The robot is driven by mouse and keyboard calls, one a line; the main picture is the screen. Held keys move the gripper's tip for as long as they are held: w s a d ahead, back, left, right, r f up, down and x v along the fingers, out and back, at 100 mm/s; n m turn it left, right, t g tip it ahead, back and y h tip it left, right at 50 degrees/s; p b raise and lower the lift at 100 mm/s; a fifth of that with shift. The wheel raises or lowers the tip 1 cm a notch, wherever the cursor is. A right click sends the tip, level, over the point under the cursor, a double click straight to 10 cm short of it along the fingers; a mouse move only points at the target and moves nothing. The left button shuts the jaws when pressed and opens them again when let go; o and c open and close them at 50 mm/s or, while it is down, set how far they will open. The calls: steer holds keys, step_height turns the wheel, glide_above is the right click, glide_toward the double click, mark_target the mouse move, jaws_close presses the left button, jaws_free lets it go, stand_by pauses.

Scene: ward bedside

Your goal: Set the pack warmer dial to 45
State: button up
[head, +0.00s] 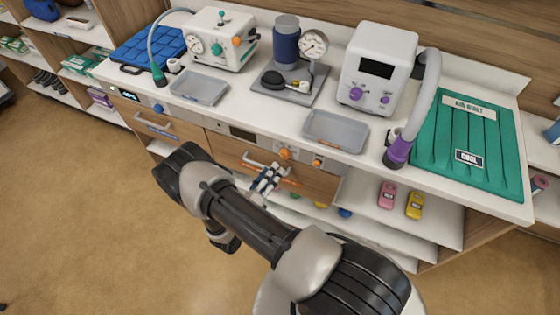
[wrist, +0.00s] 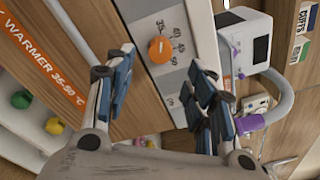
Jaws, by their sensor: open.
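The pack warmer dial (wrist: 160,50) is a round orange knob on a light grey panel in the wrist view. Small numbers run along its right side, with 35 near the top; its pointer is too small to read surely. The dial also shows in the head view (head: 284,153), on the counter's front edge above a wooden drawer. My gripper (wrist: 164,72) is open, its blue-padded fingers either side of the dial in the picture, with nothing between them. In the head view my gripper (head: 266,180) is in front of the drawer, below and left of the dial, apart from it.
An orange strip (wrist: 40,62) reading "WARMER 35-50 °C" runs along the drawer front. A drawer handle (head: 262,163) is close to my gripper. A second orange knob (head: 318,163) sits right of the dial. Grey trays (head: 336,145) and devices stand on the counter above.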

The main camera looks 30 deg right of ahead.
mark_target(283, 156)
steer(key=x, duration=0.6)
steer(key=shift+w+d+b, duration=0.15)
steer(key=shift+d+b, duration=0.1)
steer(key=shift+b, duration=0.15)
steer(key=c, duration=1.1)
